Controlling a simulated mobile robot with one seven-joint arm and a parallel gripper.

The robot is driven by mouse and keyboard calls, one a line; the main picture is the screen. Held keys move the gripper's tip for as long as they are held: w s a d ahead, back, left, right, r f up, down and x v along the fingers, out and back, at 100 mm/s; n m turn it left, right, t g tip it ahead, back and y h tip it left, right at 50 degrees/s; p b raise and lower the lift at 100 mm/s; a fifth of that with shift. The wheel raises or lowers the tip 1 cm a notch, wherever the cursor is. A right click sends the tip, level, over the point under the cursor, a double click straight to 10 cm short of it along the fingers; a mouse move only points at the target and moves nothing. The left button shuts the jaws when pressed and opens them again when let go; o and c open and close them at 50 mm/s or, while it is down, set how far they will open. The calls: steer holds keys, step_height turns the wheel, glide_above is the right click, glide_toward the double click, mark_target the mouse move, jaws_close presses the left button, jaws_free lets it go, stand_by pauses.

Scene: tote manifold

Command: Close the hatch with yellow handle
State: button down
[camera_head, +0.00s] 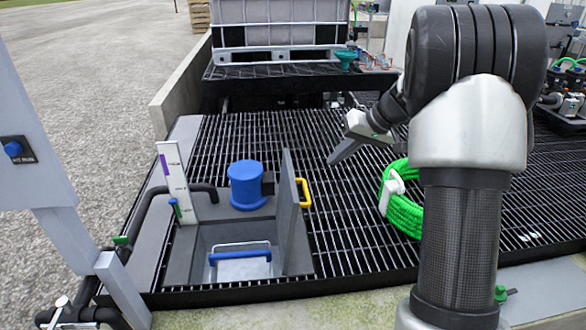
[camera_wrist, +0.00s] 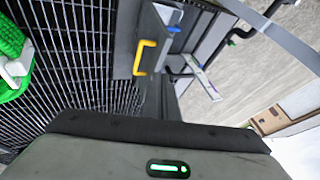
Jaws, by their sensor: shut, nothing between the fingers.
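The hatch lid (camera_head: 289,205) stands open and upright on the right side of a grey sump box in the grating. Its yellow handle (camera_head: 303,192) sticks out from the lid's right face. The open box below holds a basket with a blue handle (camera_head: 240,256). My gripper (camera_head: 332,160) is shut and empty, above the grating to the right of and beyond the lid, apart from the handle. In the wrist view the yellow handle (camera_wrist: 145,57) and the lid (camera_wrist: 126,38) show at upper middle; the fingertips cannot be made out there.
A green hose coil (camera_head: 403,210) lies on the grating (camera_head: 350,240) right of the lid. A blue cylinder (camera_head: 246,184) stands behind the box opening. A white gauge board (camera_head: 173,172) and black pipe stand at left. A caged tank (camera_head: 278,25) is at the back.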

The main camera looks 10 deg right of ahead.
steer(key=w+d+f+b, duration=0.1)
steer(key=w+d+f, duration=0.1)
steer(key=w+f, duration=0.35)
steer(key=x, duration=0.3)
steer(key=s+a+b+x, duration=0.1)
steer(key=x, duration=0.3)
steer(key=s+a+x, duration=0.1)
steer(key=x, duration=0.3)
steer(key=shift+w+b, duration=0.15)
steer(key=shift+b, duration=0.2)
steer(key=shift+a, duration=0.75)
